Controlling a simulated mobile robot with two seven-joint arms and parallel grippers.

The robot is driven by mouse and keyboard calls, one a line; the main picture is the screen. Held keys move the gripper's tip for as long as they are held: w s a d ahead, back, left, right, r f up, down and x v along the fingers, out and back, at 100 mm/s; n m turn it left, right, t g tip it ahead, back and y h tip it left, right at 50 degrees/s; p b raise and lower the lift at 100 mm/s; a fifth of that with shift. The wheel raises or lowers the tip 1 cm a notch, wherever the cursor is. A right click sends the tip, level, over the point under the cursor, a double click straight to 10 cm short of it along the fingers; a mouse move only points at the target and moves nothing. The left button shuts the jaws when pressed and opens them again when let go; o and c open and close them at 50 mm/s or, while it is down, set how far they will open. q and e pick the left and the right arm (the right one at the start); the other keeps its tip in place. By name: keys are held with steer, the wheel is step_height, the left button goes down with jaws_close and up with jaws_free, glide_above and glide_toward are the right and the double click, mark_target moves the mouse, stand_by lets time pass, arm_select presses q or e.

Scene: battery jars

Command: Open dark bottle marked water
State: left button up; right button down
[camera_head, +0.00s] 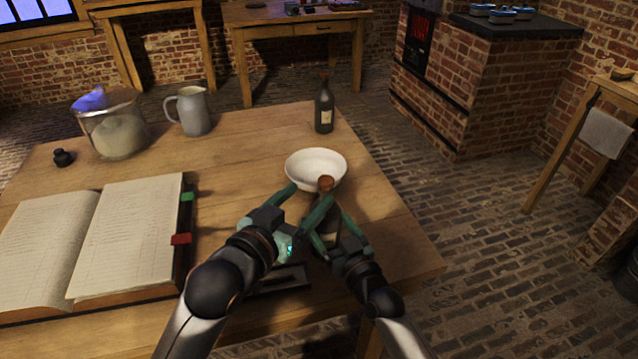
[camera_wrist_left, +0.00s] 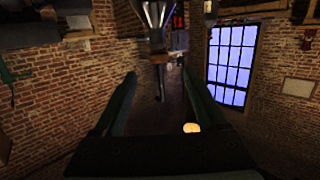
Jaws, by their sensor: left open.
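A dark bottle (camera_head: 327,216) with a brown cork (camera_head: 326,183) is in front of the white bowl in the head view. My right gripper (camera_head: 328,226) has its fingers on both sides of this bottle's body and appears shut on it. My left gripper (camera_head: 307,197) is open, its fingers spread just left of the bottle's neck and cork. The left wrist view shows the same open fingers (camera_wrist_left: 162,100) with a dark, unclear shape between them. A second dark bottle (camera_head: 324,108) with a pale label stands at the table's far right corner. I cannot read any label.
The wooden table (camera_head: 245,150) carries a white bowl (camera_head: 316,166), a grey jug (camera_head: 193,112), a glass jar (camera_head: 117,130), a small black inkwell (camera_head: 63,158) and an open book (camera_head: 120,240). A dark flat object (camera_head: 280,280) lies under my arms. The table's middle is clear.

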mark_target(330, 175)
arm_select(q)
steer(key=x, duration=1.1)
steer(key=shift+r, duration=0.1)
jaws_close()
stand_by(0.3)
steer(key=shift+r, duration=0.2)
stand_by(0.6)
steer(key=shift+r, duration=0.95)
